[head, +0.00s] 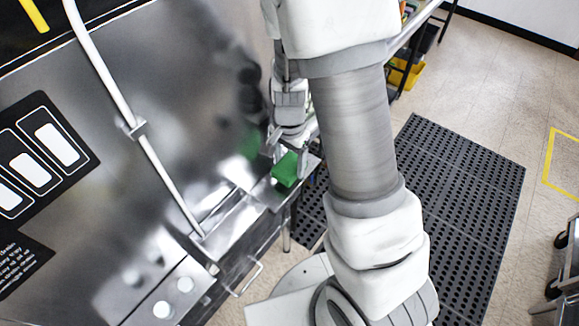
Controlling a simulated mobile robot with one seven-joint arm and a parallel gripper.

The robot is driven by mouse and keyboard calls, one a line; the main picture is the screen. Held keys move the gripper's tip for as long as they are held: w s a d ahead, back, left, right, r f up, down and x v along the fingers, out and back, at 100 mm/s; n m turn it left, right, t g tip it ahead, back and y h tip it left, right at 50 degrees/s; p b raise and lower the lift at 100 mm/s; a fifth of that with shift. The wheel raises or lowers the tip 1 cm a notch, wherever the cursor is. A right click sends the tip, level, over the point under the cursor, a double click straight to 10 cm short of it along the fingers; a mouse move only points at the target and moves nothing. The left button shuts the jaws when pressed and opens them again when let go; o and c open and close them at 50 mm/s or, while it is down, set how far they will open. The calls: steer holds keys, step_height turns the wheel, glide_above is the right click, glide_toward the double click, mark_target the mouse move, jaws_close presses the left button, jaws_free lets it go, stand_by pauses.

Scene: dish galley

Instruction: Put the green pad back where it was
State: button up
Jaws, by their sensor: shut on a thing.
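The green pad (286,169) is at the right end of the steel ledge (272,196), in the middle of the head view. My gripper (285,154) points down at it with its fingers at the pad's upper edge. The fingers are shut on the pad. I cannot tell whether the pad's underside touches the ledge. My arm hides what lies to the right of the gripper.
A tall steel panel (170,90) with a white pipe (108,75) stands behind the ledge. A handle (248,279) sticks out at the front. A black perforated mat (455,190) covers the floor at right. A yellow bin (405,75) sits under a rack.

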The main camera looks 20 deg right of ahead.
steer(key=shift+f, duration=1.2)
steer(key=shift+f, duration=0.1)
steer(key=o, duration=1.2)
